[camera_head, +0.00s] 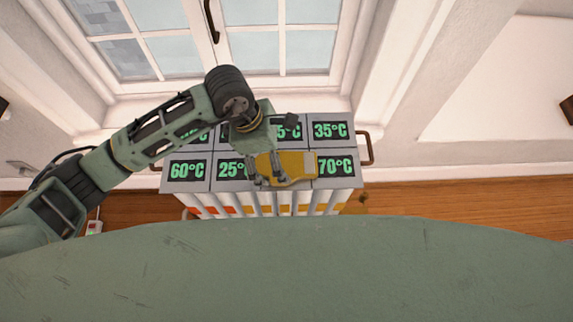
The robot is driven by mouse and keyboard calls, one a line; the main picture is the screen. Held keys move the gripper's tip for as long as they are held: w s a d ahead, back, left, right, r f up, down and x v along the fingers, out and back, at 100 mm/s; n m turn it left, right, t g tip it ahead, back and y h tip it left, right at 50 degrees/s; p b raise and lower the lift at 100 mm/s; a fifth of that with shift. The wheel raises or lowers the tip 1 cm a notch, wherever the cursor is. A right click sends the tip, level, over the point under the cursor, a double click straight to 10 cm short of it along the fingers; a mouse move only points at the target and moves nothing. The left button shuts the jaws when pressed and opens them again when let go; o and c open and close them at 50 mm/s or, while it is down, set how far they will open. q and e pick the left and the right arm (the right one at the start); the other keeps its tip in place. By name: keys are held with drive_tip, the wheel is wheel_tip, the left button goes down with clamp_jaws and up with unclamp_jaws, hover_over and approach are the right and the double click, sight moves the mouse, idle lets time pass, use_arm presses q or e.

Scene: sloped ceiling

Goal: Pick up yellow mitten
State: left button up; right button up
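The yellow mitten (298,164) is over the front row of the grey box with temperature displays (341,182), between the 25°C and 70°C displays. It hides the display between them. My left gripper (268,172) comes down at the mitten's left end, and its grey fingers overlap the yellow fabric. I cannot tell whether the fingers are closed on the mitten, or whether the mitten rests on the box or hangs just above it. My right gripper is out of view.
The box stands below a white-framed window (282,38) and has a side handle (365,148) at right. Other displays read 60°C (187,170) and 35°C (330,130). A wooden floor (450,207) shows on both sides. Open space lies right of the box.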

sight(285, 166)
use_arm(q)
drive_tip(key=x, duration=0.2)
drive_tip(key=p+x, duration=0.1)
drive_tip(key=x, duration=0.4)
drive_tip(key=shift+w+d+f, duration=0.15)
drive_tip(key=shift+w+d, duration=0.1)
drive_tip(key=shift+w, duration=0.15)
drive_tip(key=shift+c, duration=0.6)
drive_tip(key=c, duration=1.1)
